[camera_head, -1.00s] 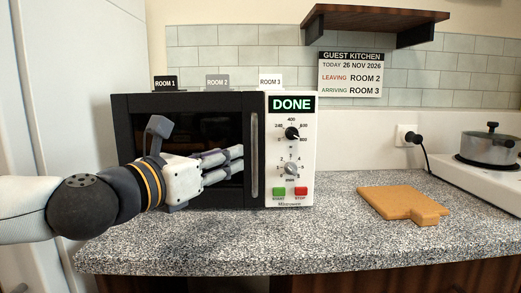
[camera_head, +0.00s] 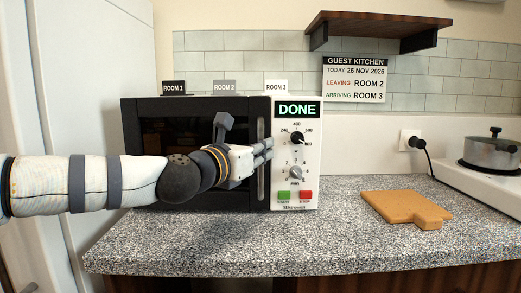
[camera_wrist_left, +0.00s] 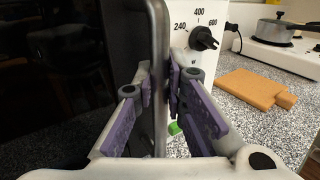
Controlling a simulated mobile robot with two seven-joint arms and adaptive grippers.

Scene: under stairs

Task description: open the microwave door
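The black microwave (camera_head: 190,103) stands on the counter with its door (camera_head: 165,130) closed against the body. Its vertical metal handle (camera_head: 261,185) runs along the door's right edge; it also shows in the left wrist view (camera_wrist_left: 160,120). My left gripper (camera_head: 266,149) reaches in from the left at the upper middle of the handle. The white control panel (camera_head: 312,150) is just right of the handle, with a DONE display. My right gripper is out of view.
Small signs for Room 1 (camera_head: 173,87), Room 2 (camera_head: 224,87) and Room 3 (camera_head: 276,87) stand along the microwave's top. A cutting board (camera_head: 405,208) lies to the right, before a pot (camera_head: 490,152) on a hob. The counter (camera_head: 230,245) in front is clear.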

